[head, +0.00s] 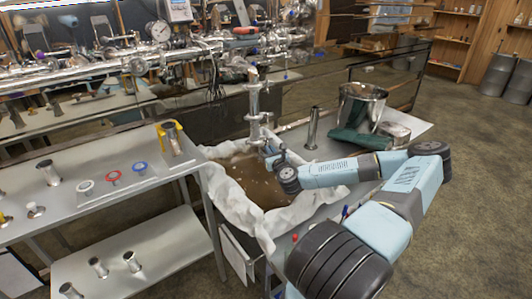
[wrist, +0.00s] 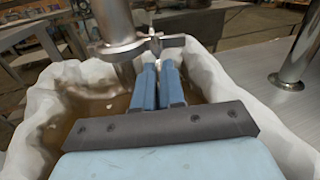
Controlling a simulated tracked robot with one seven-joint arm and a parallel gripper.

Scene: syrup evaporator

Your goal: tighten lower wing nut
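A vertical steel pipe (head: 254,105) stands over the basin, with clamps along it. In the wrist view the pipe (wrist: 118,40) carries a clamp ring (wrist: 122,46). The lower wing nut (wrist: 170,42) sticks out to the right of that ring as a flat grey wing. My gripper (wrist: 158,62) reaches toward it, its two blue fingers close together with a narrow gap between them. The fingertips lie just below and before the wing nut; contact is not clear. In the head view my gripper (head: 272,153) is beside the lower pipe, and the nut is too small to make out.
A cloth-lined basin (head: 230,205) of brown liquid lies under the pipe. A steel pot (head: 361,106), a green cloth (head: 358,140) and an upright steel cylinder (head: 312,128) stand on the right-hand table. A bench (head: 120,200) with fittings and coloured rings is at left.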

